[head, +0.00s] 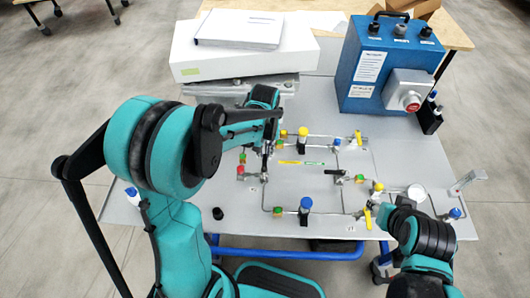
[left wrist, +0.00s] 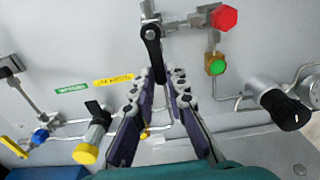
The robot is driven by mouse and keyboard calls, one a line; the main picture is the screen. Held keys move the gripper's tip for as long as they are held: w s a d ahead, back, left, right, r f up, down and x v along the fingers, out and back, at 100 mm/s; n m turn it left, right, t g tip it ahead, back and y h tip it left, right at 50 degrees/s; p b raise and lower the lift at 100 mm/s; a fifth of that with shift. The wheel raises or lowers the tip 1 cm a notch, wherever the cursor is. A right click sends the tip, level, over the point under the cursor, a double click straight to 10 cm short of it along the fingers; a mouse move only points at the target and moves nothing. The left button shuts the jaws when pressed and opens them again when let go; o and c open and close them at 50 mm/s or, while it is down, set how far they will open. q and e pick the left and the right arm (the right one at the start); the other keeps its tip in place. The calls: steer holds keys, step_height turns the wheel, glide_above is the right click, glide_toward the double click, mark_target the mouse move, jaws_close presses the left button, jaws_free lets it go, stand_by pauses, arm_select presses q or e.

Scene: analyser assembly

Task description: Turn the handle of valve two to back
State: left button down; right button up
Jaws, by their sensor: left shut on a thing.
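A black valve handle (left wrist: 152,42) shows in the left wrist view, on a metal fitting beside a red hexagonal knob (left wrist: 226,18). My left gripper (left wrist: 167,80) is closed around the free end of this handle, which points toward me. In the head view my left gripper (head: 268,146) is over the left part of the panel (head: 237,208), near the red knob (head: 240,170), and my arm hides part of it. I cannot read a valve number. My right gripper (head: 388,209) is at the panel's lower right, by a yellow handle (head: 368,219); its fingers are not clear.
Pipes, gauges and a blue-capped valve (head: 305,205) stand on the panel around my left gripper. Another black handle (head: 337,174) lies to the right. A blue box (head: 388,65) and a white box (head: 243,50) stand at the back. The panel's lower left is mostly clear.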

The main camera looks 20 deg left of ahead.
mark_target(265, 157)
arm_select(q)
steer(key=c, duration=1.5)
jaws_free()
steer(key=shift+c, duration=0.2)
step_height(265, 157, up, 12)
steer(key=shift+s, duration=0.1)
steer(key=s+m+t, duration=0.3)
steer(key=s+t, duration=0.4)
steer(key=s, duration=0.6)
steer(key=shift+s, duration=0.25)
